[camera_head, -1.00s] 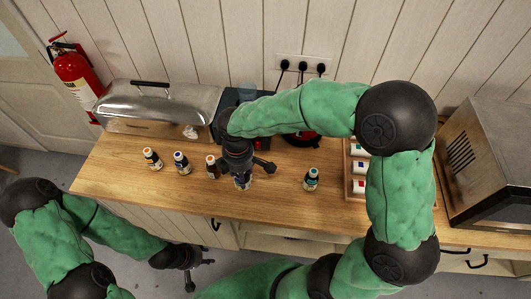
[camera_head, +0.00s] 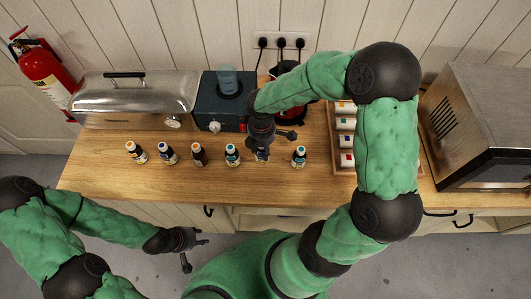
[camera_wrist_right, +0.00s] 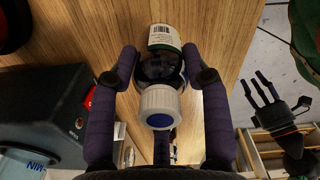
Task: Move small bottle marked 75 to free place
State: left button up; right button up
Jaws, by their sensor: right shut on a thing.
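My right gripper (camera_head: 274,134) is over the wooden counter (camera_head: 110,182). It is shut on a small dark bottle (camera_head: 262,156) with a white and blue cap. In the right wrist view the held bottle (camera_wrist_right: 160,72) is between the fingers, cap towards the camera; its number cannot be read. In the head view it is between a teal-capped bottle (camera_head: 232,154) on its left and another teal-capped bottle (camera_head: 299,157) on its right. I cannot tell whether its base touches the counter. My left gripper (camera_head: 195,250) is open and empty in front of the counter.
Three more bottles stand further left: orange-capped (camera_head: 136,152), blue-capped (camera_head: 167,154) and brown-capped (camera_head: 198,154). Behind are a metal-lidded box (camera_head: 135,98) and a dark device (camera_head: 220,108). A wooden tray (camera_head: 334,155) is to the right. The counter's front strip is clear.

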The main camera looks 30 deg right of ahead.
jog(key=shift+d+f, duration=0.55)
jog(key=shift+f, duration=0.15)
notch_tip(320, 180, down, 3)
jog(key=shift+w+d+f+b, duration=0.1)
jog(key=shift+d+f+b, duration=0.05)
jog(key=shift+b, duration=0.25)
jog(key=shift+f, duration=0.15)
jog(key=o, duration=1.2)
